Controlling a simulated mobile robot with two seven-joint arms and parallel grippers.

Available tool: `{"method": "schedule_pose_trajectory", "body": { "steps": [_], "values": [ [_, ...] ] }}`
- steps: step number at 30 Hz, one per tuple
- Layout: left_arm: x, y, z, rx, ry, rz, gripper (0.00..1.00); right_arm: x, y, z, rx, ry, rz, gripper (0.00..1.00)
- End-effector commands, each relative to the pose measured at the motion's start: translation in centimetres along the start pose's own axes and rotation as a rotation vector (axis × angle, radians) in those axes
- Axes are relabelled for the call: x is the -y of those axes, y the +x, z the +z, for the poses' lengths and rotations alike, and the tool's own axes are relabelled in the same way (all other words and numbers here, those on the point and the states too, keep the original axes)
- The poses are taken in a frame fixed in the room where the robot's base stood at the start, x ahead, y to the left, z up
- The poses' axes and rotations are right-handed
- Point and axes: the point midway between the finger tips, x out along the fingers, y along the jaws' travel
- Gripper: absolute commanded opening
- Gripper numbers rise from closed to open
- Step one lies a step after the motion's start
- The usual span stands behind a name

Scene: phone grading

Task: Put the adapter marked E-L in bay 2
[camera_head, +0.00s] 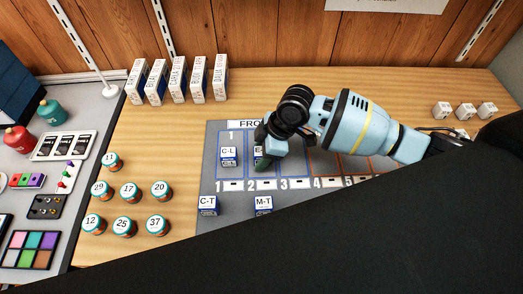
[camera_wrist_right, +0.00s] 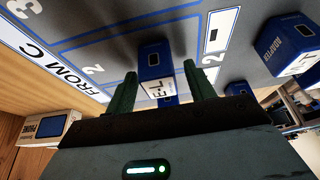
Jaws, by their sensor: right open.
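The E-L adapter (camera_wrist_right: 152,64) is a blue block with a white label. It stands on the grey mat in bay 2, between the two printed 2 marks. In the head view only part of the adapter (camera_head: 258,151) shows beside my gripper. My right gripper (camera_head: 263,158) is over bay 2. In the right wrist view its green fingers (camera_wrist_right: 158,90) are open, one on each side of the adapter, and I see no clear contact. Bay 2 (camera_head: 257,170) is a blue-outlined cell on the mat. My left gripper is not in view.
The C-L adapter (camera_head: 229,156) stands in bay 1. The C-T adapter (camera_head: 208,206) and M-T adapter (camera_head: 263,204) stand in front of the bays. Numbered jars (camera_head: 129,193) stand at left, upright boxes (camera_head: 178,80) behind. A large black shape covers the lower right.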

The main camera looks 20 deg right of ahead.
Motion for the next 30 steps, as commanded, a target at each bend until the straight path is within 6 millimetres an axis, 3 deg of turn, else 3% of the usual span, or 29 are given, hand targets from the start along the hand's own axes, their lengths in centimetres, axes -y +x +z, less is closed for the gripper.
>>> {"method": "schedule_pose_trajectory", "body": {
  "steps": [5, 18, 24, 30],
  "values": [
    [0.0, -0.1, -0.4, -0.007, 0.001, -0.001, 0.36, -0.1, -1.5, -0.1, -0.001, -0.001, 0.004, 0.54],
    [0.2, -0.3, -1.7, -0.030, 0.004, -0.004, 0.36, -0.1, -9.8, -0.2, -0.001, -0.002, 0.004, 0.54],
    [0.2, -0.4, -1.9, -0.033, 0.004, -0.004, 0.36, -0.1, -11.9, -0.1, -0.001, 0.000, 0.001, 0.54],
    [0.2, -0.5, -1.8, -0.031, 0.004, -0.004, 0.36, 0.0, -12.3, -0.1, 0.001, 0.001, -0.001, 0.54]
  ]
}}
